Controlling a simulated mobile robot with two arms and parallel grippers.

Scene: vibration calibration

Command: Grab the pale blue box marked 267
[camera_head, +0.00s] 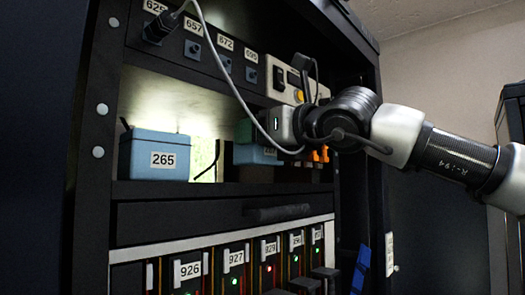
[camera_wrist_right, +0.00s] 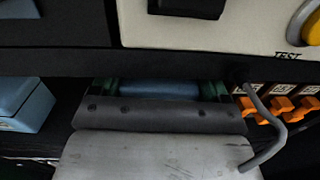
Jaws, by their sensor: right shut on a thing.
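A pale blue box (camera_head: 250,155) sits on the shelf of the dark rack in the head view. Its label is partly hidden by my arm and a cable, so I cannot read the full number. My right gripper (camera_head: 257,134) reaches in from the right at the top of this box. In the right wrist view, the green fingertips of my right gripper (camera_wrist_right: 159,90) are on both sides of the pale blue box (camera_wrist_right: 158,88), shut on it. Most of the box is hidden there by the gripper body. My left gripper is not in view.
A blue box marked 265 (camera_head: 155,160) stands to the left on the same shelf, with a gap between. A grey cable (camera_head: 225,75) hangs across the shelf opening. Orange-clipped items (camera_wrist_right: 282,107) stand close to the right. A black drawer (camera_head: 210,221) lies below.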

